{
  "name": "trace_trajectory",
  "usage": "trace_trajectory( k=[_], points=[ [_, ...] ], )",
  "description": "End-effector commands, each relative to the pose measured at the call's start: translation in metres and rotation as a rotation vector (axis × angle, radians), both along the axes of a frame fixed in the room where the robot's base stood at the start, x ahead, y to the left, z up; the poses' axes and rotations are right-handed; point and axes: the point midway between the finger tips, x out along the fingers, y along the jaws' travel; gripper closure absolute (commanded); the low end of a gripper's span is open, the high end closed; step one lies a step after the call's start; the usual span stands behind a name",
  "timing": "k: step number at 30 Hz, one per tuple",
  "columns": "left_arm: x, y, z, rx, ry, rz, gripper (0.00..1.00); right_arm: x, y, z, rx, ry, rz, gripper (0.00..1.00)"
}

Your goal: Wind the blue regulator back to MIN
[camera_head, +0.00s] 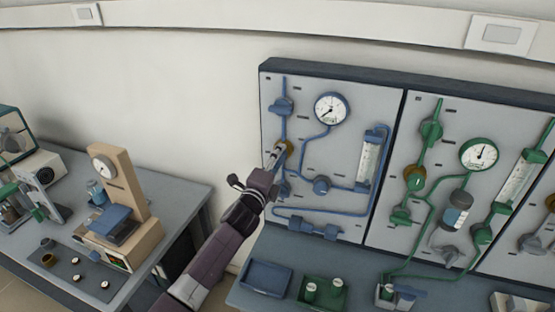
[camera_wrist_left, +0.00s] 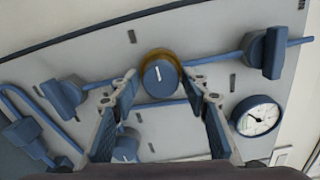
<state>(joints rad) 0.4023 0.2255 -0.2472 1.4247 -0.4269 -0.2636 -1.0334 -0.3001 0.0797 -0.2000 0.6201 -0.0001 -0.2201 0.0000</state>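The blue regulator (camera_wrist_left: 160,78) is a round blue knob with a white line on its face and a brass-coloured ring behind it, set in the blue pipe line. Its brass ring shows in the head view (camera_head: 289,146), with the knob largely hidden by my gripper. My left gripper (camera_wrist_left: 162,90) is open, its fingers on either side of the knob; a narrow gap seems to remain on both sides, and contact cannot be told. It also shows in the head view (camera_head: 275,156). No MIN mark is legible. My right gripper is not in view.
A blue-rimmed gauge (camera_head: 331,109), a blue valve handle (camera_head: 281,107) and a flow tube (camera_head: 369,162) share the panel. A green-piped panel (camera_head: 440,180) stands to the right. Below are a blue tray (camera_head: 266,278) and a green tray (camera_head: 322,294). A side table (camera_head: 178,196) stands left.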

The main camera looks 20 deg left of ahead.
Motion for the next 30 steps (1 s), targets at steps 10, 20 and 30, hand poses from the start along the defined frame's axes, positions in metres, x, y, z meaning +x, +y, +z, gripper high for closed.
trace_trajectory(
  k=[10,20,30],
  points=[
    [-0.001,0.000,0.001,0.003,-0.001,0.000,0.50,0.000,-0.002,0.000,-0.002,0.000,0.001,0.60],
    [-0.035,0.001,-0.001,0.005,0.000,-0.001,0.50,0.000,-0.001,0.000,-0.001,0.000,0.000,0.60],
    [-0.094,0.003,-0.001,0.003,0.001,-0.001,0.50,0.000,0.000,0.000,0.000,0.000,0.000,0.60]
  ],
)
